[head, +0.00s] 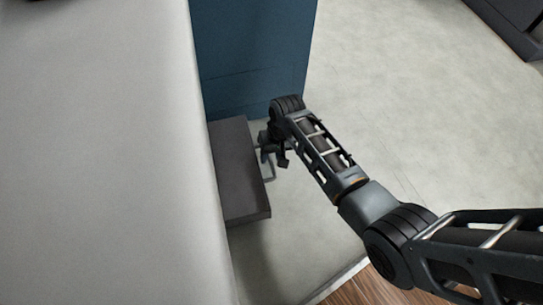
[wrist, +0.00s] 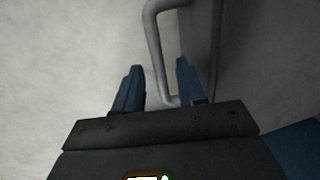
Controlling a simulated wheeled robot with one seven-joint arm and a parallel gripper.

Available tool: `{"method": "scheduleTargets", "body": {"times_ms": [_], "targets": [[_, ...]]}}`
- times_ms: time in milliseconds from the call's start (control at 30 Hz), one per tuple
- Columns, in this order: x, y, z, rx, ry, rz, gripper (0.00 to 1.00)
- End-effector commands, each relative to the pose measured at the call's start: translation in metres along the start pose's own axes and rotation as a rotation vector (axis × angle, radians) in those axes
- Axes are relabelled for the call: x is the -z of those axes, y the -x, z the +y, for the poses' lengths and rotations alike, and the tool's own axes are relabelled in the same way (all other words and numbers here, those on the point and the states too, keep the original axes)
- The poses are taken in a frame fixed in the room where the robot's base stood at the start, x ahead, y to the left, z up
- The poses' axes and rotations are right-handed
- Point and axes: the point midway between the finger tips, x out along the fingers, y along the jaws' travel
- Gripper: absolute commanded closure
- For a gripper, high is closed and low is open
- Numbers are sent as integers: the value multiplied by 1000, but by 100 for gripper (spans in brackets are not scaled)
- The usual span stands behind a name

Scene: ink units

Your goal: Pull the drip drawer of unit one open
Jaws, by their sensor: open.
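The drip drawer (head: 238,180) is a dark grey box low beside the pale unit in the head view, standing out past its edge. Its grey bar handle (wrist: 157,45) is a loop in the wrist view, joined to the drawer front (wrist: 203,40) on the right. My gripper (head: 273,158) is at the drawer's right side in the head view. In the wrist view its two blue fingers (wrist: 158,75) are apart. The handle's long bar appears between them, nearer the left finger; I cannot tell whether either finger touches it.
The large pale grey unit (head: 95,150) fills the left of the head view. A dark blue cabinet (head: 250,45) stands behind the drawer. Pale floor (head: 400,110) to the right is clear, with a dark object (head: 510,22) at the far top right.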

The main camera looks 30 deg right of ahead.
Motion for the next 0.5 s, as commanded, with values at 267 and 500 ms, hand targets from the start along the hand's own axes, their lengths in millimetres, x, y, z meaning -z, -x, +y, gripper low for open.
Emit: {"method": "scheduleTargets", "body": {"times_ms": [267,500], "targets": [[0,-2,0,0,0,0,60],[0,-2,0,0,0,0,82]]}}
